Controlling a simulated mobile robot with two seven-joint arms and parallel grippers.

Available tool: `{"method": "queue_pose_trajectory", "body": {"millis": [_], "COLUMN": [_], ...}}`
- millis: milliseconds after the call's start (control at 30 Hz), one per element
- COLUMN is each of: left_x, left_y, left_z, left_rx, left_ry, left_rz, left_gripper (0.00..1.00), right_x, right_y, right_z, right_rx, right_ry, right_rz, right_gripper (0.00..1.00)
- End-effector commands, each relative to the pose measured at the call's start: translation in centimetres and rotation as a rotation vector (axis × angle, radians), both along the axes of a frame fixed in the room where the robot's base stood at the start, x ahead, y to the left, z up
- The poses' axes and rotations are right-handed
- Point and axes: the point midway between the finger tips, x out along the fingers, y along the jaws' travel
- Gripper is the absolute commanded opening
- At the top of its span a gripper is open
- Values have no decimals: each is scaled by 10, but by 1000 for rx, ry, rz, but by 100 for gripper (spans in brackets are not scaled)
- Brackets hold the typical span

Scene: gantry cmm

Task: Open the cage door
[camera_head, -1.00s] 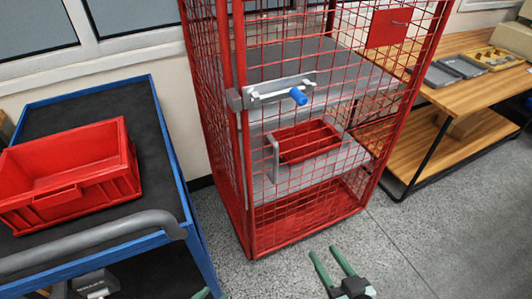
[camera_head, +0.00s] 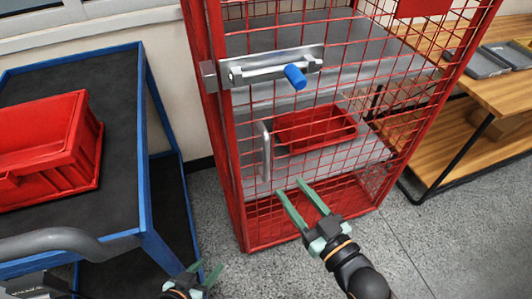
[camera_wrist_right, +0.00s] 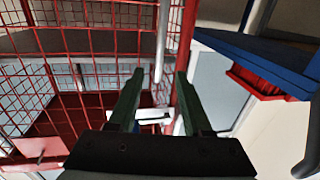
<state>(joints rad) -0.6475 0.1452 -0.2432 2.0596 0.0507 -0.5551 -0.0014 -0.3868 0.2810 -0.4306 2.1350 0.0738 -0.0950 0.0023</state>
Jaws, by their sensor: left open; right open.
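The red mesh cage door (camera_head: 330,165) is shut. Its slide bolt (camera_head: 262,68) has a blue knob (camera_head: 295,77) and lies level across the door's upper left, beside a grey keeper (camera_head: 208,75) on the post. I cannot tell whether the bolt end sits in the keeper. A grey vertical door handle (camera_head: 266,152) stands below the bolt. My right gripper (camera_head: 289,187) is open and empty, its green fingers pointing at the door just below and right of the handle. My left gripper (camera_head: 208,267) is open and low at the bottom edge, partly out of view.
A blue-framed cart (camera_head: 140,150) with a red crate (camera_head: 45,145) stands left of the cage. A red bin (camera_head: 315,128) sits on a shelf inside. A wooden bench (camera_head: 500,95) stands at right. Grey floor (camera_head: 430,250) is clear in front.

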Motion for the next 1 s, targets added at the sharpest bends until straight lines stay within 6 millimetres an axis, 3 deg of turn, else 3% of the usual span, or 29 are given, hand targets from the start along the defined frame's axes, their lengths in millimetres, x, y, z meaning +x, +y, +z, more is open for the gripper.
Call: {"method": "queue_pose_trajectory", "body": {"millis": [600,1000], "left_x": [-5,-7], "left_y": [5,6], "left_z": [-15,-17], "left_rx": [9,11], "left_ry": [10,13], "left_rz": [4,5], "left_gripper": [50,50], "right_x": [90,102], "right_y": [51,57], "right_z": [0,0], "right_rx": [0,0], "right_ry": [-1,1], "right_rz": [0,0], "right_gripper": [50,50]}}
